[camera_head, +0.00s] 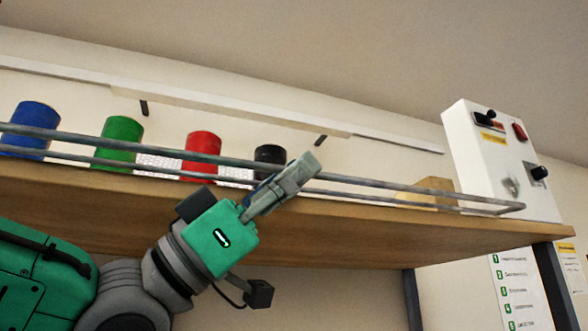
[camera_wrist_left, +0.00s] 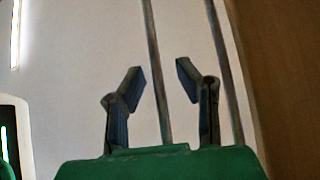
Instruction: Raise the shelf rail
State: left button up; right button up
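The shelf rail (camera_head: 420,190) is a grey metal frame of two long bars along the front of the wooden shelf. It sits low, just above the shelf edge. My left gripper (camera_head: 305,170) reaches up from below to the rail, right of its middle. In the left wrist view the gripper (camera_wrist_left: 160,78) is open. The rail bar farther from the wood (camera_wrist_left: 154,50) passes between its fingers, with gaps to both fingertips. The other bar lies to the right, outside the fingers. My right gripper is in neither view.
On the wooden shelf (camera_head: 450,235) stand blue (camera_head: 35,120), green (camera_head: 120,135), red (camera_head: 201,150) and black (camera_head: 270,155) cylinders behind the rail. A wooden block (camera_head: 435,187) is farther right. A white control box (camera_head: 490,150) with a knob stands at the right end.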

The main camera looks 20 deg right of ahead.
pick_arm(q)
jog(key=shift+a, duration=0.1)
grip_shut()
